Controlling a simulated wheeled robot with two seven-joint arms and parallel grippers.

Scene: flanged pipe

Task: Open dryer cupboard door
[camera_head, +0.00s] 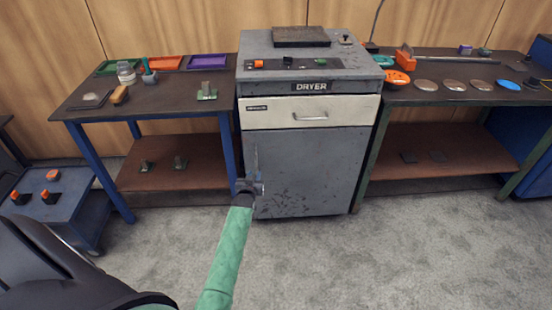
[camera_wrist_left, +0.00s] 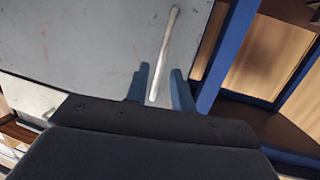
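The dryer cupboard (camera_head: 308,58) stands at the back, labelled DRYER. Its grey door (camera_head: 312,165) fills the lower front and looks shut. An upright bar handle (camera_head: 256,160) is near the door's left edge, its lower part hidden by my left gripper (camera_head: 250,184). In the left wrist view the handle (camera_wrist_left: 168,45) is a pale rod on the grey door (camera_wrist_left: 90,40). Its near end lies between the two blue fingers of the left gripper (camera_wrist_left: 160,90), which are apart, with gaps visible beside the rod. My right gripper is not in view.
A pale drawer (camera_head: 275,113) with its own handle is above the door. A blue-legged table (camera_head: 180,104) stands close on the left and a green-legged table (camera_head: 440,98) on the right. A blue cart (camera_head: 75,205) is at far left. The carpet (camera_head: 330,260) before the door is clear.

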